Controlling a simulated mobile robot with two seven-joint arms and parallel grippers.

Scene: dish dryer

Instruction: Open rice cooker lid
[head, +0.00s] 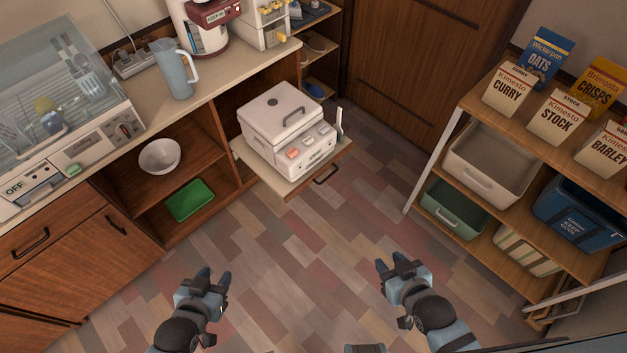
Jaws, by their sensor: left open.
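A white rice cooker (287,132) sits on a pulled-out wooden shelf (291,189) right of the counter. Its lid (270,113) is down and has a dark handle on top. Its front has several buttons, one orange-red. A white paddle-like piece (339,122) stands at its right side. My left gripper (213,279) is open and empty, over the floor below and left of the cooker. My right gripper (393,266) is over the floor below and right of the cooker, apart from it. Its fingers appear spread with nothing between them.
The counter at left holds a dish dryer (60,95) and a grey pitcher (174,70). A bowl (159,156) and green tray (190,200) are in the cabinet below. A shelf rack (490,128) with boxes and bins stands at right. The floor (300,260) between is clear.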

